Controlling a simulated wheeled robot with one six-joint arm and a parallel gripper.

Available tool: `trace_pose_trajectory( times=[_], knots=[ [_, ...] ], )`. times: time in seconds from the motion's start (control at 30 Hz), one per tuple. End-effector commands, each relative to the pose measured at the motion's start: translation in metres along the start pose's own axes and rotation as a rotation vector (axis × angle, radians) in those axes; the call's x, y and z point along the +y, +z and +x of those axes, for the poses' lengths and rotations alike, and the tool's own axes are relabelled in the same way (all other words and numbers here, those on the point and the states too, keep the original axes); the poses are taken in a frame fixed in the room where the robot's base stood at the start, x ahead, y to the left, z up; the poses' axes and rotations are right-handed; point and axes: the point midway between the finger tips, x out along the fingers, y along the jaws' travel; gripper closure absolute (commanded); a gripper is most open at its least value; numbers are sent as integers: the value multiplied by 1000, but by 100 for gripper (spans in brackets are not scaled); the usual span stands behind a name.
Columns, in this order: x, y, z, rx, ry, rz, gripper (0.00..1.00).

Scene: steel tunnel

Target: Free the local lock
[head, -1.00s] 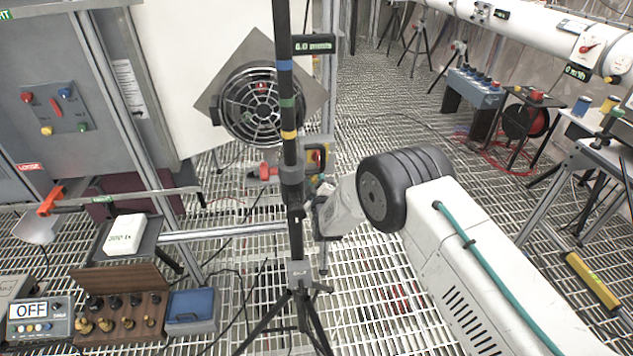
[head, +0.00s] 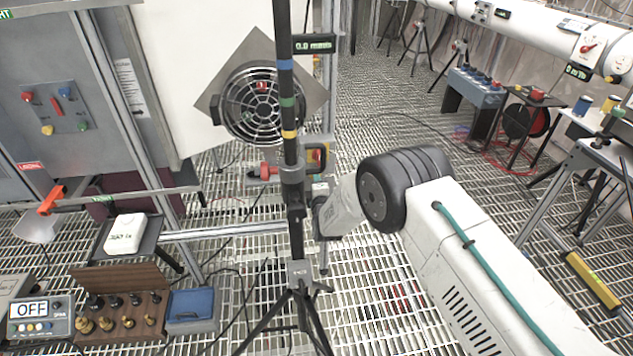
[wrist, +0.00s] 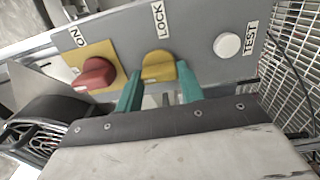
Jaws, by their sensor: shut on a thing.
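In the wrist view a grey panel (wrist: 205,35) carries a yellow lock knob (wrist: 158,65) under a label reading LOCK. My gripper (wrist: 161,76) has its two green fingers on either side of this knob and is shut on it. To its left is a red knob (wrist: 97,73) on a yellow plate, labelled ON. To its right is a round white button (wrist: 227,45), labelled TEST. In the head view the fingers and the lock knob are hidden behind the pole and my wrist.
A striped pole on a tripod (head: 298,272) stands close to my wrist on the left. A round caged fan (head: 258,103) is behind it, also at the wrist view's left edge (wrist: 38,138). A tray of brass fittings (head: 122,312) is at lower left.

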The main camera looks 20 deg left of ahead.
Motion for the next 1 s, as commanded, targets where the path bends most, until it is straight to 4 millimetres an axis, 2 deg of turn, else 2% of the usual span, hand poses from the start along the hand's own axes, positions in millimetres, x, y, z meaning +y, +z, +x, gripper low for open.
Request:
trace_pose_trajectory(
  times=[0.43, 0.47, 0.53, 0.83, 1.0],
  knots=[
    [-1, 2, 0, -3, -2, -11, 85],
    [-1, 2, 0, -3, -2, -11, 59],
    [-1, 2, 0, -2, -2, -10, 40],
    [0, -1, -1, 0, -1, -10, 40],
    [-1, -1, -20, 1, -4, -11, 40]
  ],
)
